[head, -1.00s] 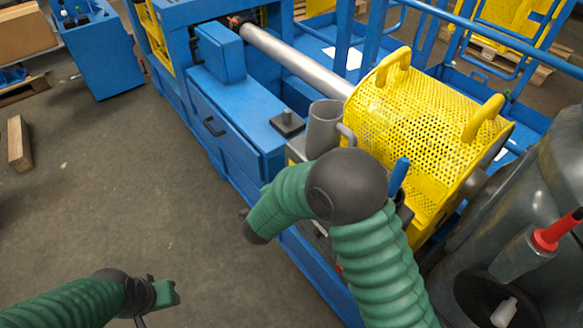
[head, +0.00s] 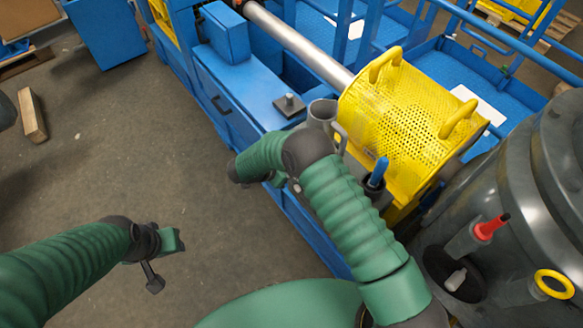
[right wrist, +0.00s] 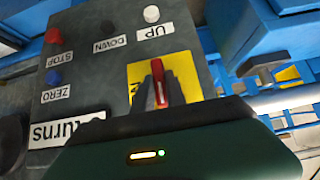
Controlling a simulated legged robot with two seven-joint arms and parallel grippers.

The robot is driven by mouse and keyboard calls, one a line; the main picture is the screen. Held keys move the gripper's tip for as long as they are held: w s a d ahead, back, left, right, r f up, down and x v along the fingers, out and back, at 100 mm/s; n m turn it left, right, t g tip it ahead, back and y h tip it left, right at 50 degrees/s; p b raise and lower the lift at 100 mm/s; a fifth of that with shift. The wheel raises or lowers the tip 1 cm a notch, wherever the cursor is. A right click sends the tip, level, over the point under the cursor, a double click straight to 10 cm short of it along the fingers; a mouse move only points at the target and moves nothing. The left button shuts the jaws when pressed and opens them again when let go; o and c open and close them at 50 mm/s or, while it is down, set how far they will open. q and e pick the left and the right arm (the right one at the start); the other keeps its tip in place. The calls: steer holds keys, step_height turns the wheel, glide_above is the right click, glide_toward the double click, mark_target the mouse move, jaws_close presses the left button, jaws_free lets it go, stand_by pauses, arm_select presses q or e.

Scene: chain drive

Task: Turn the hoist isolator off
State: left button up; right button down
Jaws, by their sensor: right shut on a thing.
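The hoist isolator shows in the right wrist view as a red handle (right wrist: 157,72) on a yellow plate (right wrist: 184,74), fixed to a dark grey control panel (right wrist: 100,72). My right gripper (right wrist: 160,88) has its dark fingers on both sides of the red handle and is shut on it. The handle's lower part is hidden by the gripper. In the head view my right arm hides the panel's face. My left gripper (head: 176,240) hangs over bare floor, away from the machine; its jaw gap is unclear.
The panel also has a red STOP button (right wrist: 54,32), a blue ZERO button (right wrist: 54,77), a dark DOWN button and a white UP button (right wrist: 151,14). A yellow perforated guard (head: 400,120) and a grey drum (head: 530,170) stand nearby. The floor at left is mostly clear.

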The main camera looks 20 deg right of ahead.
stand_by(0.5)
steer(key=c, duration=1.4)
jaws_free()
steer(key=shift+w, duration=0.1)
steer(key=shift+o, duration=0.2)
steer(key=shift+d, duration=0.1)
steer(key=v, duration=1.6)
steer(key=shift+a+r, duration=0.2)
steer(key=shift+a, duration=0.2)
